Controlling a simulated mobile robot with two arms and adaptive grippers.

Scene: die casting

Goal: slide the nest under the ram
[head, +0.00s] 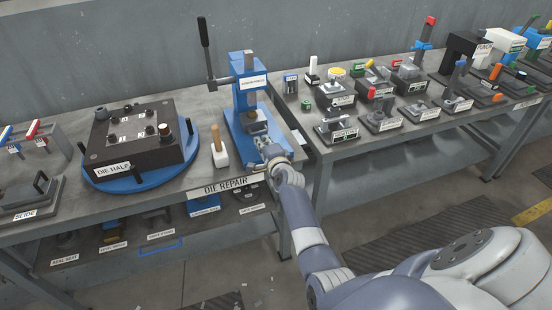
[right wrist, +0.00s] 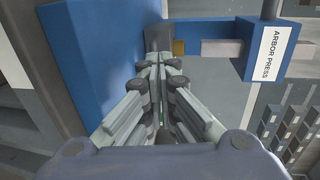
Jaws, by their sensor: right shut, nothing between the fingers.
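The blue arbor press (head: 245,98) stands at the right end of the die repair bench, with its black lever up at the left. A grey block, which looks like the nest (head: 258,129), sits low on the press base below the ram. My right gripper (head: 268,150) is at the front of the press base, close to the block. In the right wrist view its fingers (right wrist: 161,60) are together and empty, pointing at a grey face (right wrist: 158,38). I cannot tell whether they touch it. A small brass-coloured part (right wrist: 179,47) shows beside it. My left gripper is out of view.
A die half (head: 135,140) rests on a blue round plate (head: 105,182) left of the press. A wooden-handled tool (head: 217,150) stands between them. The right bench (head: 345,160) holds several labelled fixtures, across a narrow gap.

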